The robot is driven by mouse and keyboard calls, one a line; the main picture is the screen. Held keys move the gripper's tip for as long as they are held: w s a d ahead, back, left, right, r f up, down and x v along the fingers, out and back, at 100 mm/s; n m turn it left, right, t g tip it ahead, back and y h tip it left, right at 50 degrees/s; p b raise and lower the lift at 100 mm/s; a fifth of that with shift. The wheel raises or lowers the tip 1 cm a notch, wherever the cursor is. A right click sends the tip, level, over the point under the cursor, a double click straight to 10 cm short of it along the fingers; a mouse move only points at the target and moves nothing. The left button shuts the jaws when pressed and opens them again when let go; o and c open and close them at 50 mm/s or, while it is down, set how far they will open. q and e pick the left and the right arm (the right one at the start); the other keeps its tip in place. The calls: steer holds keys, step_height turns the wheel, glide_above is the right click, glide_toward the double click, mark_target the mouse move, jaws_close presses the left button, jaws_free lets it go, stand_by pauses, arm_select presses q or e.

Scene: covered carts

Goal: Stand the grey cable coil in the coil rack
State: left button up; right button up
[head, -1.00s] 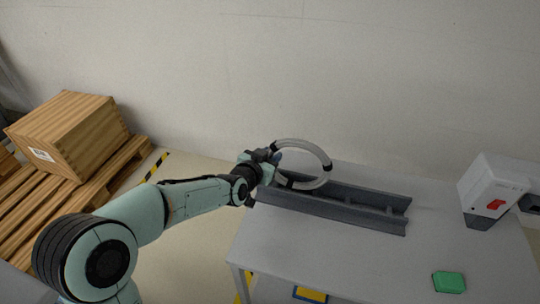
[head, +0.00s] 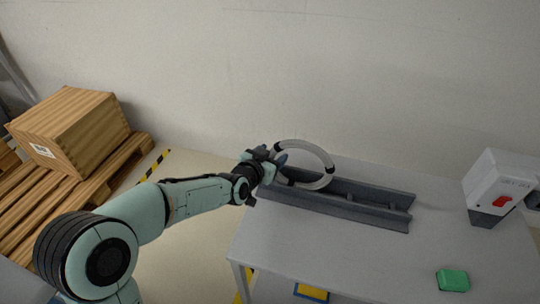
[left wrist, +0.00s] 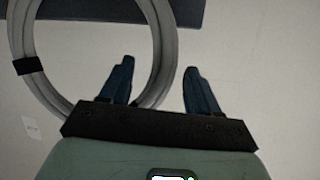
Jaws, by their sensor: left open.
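The grey cable coil (head: 322,158) is a ring with dark bands, upright at the left end of the dark grey coil rack (head: 375,213). Its lower part is down at the rack's trough; whether it bears on the bottom is hidden. My left gripper (head: 275,156) is at the coil's left side, open. In the left wrist view the coil (left wrist: 25,40) passes between the spread fingers of the gripper (left wrist: 158,66), with a gap to the right finger. The rack's edge (left wrist: 100,10) shows at the top there. My right gripper is out of view.
The rack lies on a grey table (head: 330,250). A green block (head: 452,280) lies near the front right, and a white and grey device with a red mark (head: 497,185) stands at the right. A wooden crate (head: 75,135) sits on a pallet at the left. The table's front middle is clear.

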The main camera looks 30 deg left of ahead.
arm_select(q)
steer(key=p+v, duration=0.1)
steer(key=v, duration=1.2)
steer(key=shift+s+r, duration=0.15)
steer(key=shift+s, duration=0.05)
